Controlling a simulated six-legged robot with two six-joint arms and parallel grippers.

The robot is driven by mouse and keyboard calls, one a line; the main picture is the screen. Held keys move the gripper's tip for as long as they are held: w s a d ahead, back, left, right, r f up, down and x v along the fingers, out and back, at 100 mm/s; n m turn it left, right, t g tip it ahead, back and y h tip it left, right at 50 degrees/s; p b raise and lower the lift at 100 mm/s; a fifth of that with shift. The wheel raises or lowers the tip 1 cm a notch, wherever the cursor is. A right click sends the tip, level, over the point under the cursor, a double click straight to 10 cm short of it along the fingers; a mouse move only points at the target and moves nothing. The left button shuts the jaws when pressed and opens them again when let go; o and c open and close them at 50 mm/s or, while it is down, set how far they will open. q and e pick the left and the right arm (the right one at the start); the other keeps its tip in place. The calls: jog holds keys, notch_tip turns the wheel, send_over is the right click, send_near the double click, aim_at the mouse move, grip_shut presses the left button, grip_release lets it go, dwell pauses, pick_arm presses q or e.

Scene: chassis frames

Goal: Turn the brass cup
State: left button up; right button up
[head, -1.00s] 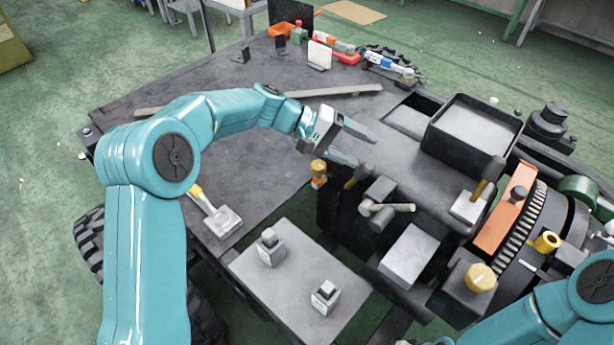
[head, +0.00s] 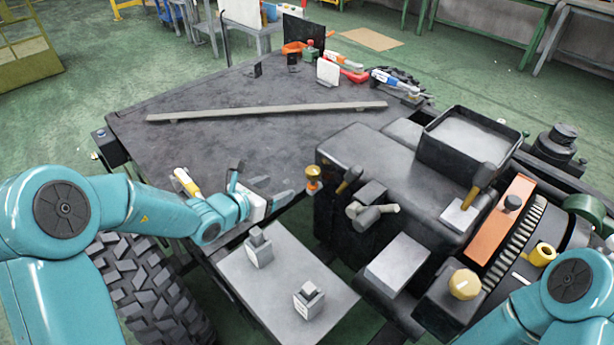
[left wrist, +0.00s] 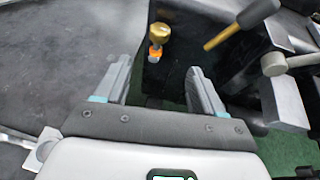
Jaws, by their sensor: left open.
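The brass cup (head: 313,172) is a small gold, goblet-like piece with an orange band below it. It stands at the left front edge of the dark machine block. My left gripper (head: 278,187) is open and empty, just left of the cup, its fingers pointing right towards it. In the left wrist view the cup (left wrist: 158,33) lies beyond the fingertips, roughly centred between the two spread fingers (left wrist: 160,70), with a gap to it. Only part of my right arm shows at the lower right; its gripper is out of the picture.
Dark levers (head: 349,180) and a grey T-handle (head: 375,212) stand right of the cup. A grey plate (head: 280,288) with two small blocks lies in front. A yellow-handled tool (head: 187,182) is behind my left arm. The dark deck (head: 240,140) is largely clear.

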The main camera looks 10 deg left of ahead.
aim_at(308, 175)
pick_arm(q)
jog(key=p+x, duration=0.2)
jog(key=x, duration=1.3)
jog(key=shift+w, duration=0.15)
jog(key=c, duration=1.1)
